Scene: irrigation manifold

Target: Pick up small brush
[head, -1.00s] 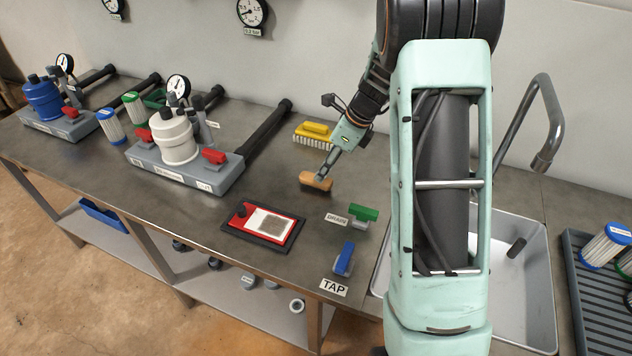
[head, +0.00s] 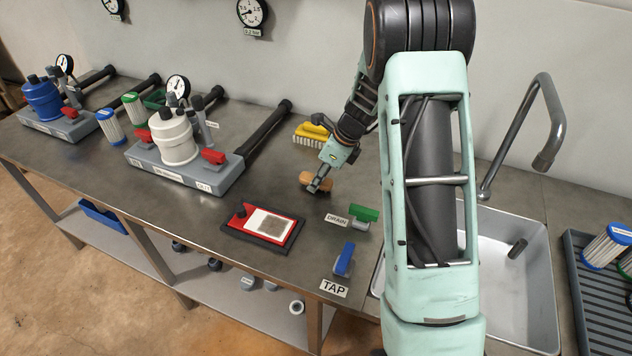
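A small brush with an orange-brown wooden back (head: 308,179) is on the grey bench, right of the white filter unit and behind the red-and-black tray. My gripper (head: 318,187) reaches down from behind at the brush's right half. Its fingers overlap the brush and cover part of it and its bristles. Whether the fingers are open or closed on the brush is too small to tell. A larger yellow brush with pale bristles (head: 309,134) lies farther back, partly behind my wrist.
The red tray with a card (head: 265,224) lies in front of the brush. Green drain (head: 363,213) and blue tap (head: 343,259) handles stand to the right. The white filter unit (head: 176,140) is at the left. A sink (head: 535,265) is beyond my arm.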

